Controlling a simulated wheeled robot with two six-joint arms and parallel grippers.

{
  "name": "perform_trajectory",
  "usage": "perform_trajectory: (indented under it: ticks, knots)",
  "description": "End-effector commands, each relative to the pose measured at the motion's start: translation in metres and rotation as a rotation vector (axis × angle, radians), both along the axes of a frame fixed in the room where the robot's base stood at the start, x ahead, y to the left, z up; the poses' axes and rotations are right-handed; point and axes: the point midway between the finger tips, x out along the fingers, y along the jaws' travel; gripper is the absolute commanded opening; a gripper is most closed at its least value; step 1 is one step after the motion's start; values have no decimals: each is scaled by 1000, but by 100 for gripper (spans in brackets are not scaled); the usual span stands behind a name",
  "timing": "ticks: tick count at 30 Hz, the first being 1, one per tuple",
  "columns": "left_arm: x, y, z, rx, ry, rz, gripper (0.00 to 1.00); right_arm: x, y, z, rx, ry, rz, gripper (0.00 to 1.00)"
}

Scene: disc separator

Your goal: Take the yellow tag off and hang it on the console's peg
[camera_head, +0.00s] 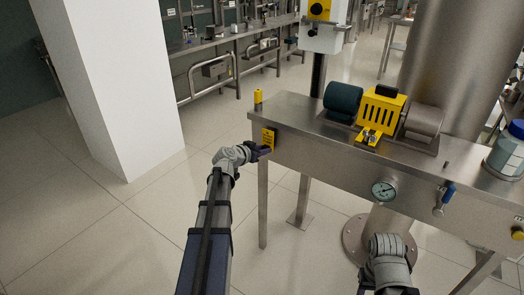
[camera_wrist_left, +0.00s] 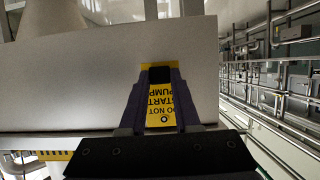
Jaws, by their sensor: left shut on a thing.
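The yellow tag (camera_head: 268,137) is at the left end of the steel bench's front panel in the head view. In the left wrist view the tag (camera_wrist_left: 160,103) reads DO NOT START PUMP upside down, against or just in front of the grey panel. My left gripper (camera_head: 266,150) is shut on the tag, with dark fingers along both sides of it (camera_wrist_left: 159,78). What the tag hangs from is hidden. A white console (camera_head: 322,38) with a yellow-and-black switch stands on a dark post behind the bench.
The steel bench (camera_head: 312,128) carries a yellow-guarded motor unit (camera_head: 381,108), a small yellow cylinder (camera_head: 258,96) and a white jar (camera_head: 508,150). A white pillar (camera_head: 112,80) stands left; floor between is clear.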

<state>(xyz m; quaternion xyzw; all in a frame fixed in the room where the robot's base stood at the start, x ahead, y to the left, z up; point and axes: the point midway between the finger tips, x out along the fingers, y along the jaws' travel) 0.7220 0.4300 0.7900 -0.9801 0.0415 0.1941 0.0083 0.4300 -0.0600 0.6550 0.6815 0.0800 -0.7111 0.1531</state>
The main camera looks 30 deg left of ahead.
Motion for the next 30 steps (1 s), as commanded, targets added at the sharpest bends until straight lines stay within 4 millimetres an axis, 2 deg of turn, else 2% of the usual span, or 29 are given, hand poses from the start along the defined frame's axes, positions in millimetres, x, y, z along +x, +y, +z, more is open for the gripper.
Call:
perform_trajectory:
  ticks: [5,13,14,15,23,30]
  knots:
    - [1,0,0,0,1,-1,0,0,0,0,0,0,0,50]
    - [13,-1,0,0,1,-1,0,0,0,0,0,0,0,50]
    - [13,-1,0,0,1,0,33,0,0,0,0,0,0,50]
    - [12,-1,0,0,1,0,38,0,0,0,0,0,0,50]
    - [12,-1,0,0,0,0,66,0,0,0,0,0,0,50]
    - [12,-1,0,0,0,0,66,0,0,0,0,0,0,50]
